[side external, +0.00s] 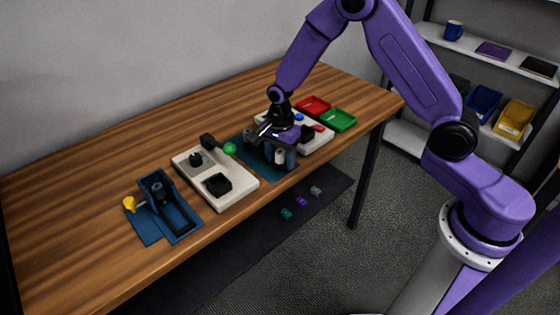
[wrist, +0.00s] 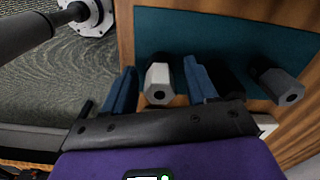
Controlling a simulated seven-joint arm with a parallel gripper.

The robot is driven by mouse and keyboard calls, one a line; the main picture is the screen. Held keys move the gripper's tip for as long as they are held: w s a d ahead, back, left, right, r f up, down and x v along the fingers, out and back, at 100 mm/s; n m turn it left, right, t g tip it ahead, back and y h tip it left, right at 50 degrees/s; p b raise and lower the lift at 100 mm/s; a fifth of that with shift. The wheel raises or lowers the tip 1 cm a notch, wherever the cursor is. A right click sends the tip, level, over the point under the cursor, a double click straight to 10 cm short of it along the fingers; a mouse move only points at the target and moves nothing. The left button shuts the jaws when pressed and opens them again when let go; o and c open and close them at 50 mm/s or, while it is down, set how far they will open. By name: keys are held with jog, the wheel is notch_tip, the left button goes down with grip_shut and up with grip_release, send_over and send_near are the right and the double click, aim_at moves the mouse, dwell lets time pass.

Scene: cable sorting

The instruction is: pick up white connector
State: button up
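The white connector (wrist: 158,84) is a pale hexagonal piece with a dark hole in its end, over the teal mat (wrist: 230,35) in the wrist view. My gripper (wrist: 161,68) has its two blue fingers on either side of it. A gap shows on the connector's left, and the right finger is close beside it; whether that finger touches cannot be told. In the side view, the white connector (side external: 280,156) shows between the fingers of my gripper (side external: 281,159), which points down over the mat. The gripper is open.
A black connector (wrist: 226,78) stands just right of the right finger, and a grey connector (wrist: 279,86) is farther right. A white device panel (side external: 240,188), blue fixture (side external: 180,214), red tray (side external: 314,105) and green tray (side external: 339,119) are on the table.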

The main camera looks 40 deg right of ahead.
aim_at(280, 151)
grip_shut()
jog(key=shift+r, duration=0.1)
jog(key=shift+r, duration=0.4)
notch_tip(280, 151, up, 2)
jog(key=shift+r, duration=0.15)
jog(key=s+d+r, duration=0.2)
jog(key=s+r, duration=1.2)
jog(key=shift+r, duration=0.35)
jog(key=shift+w, duration=0.2)
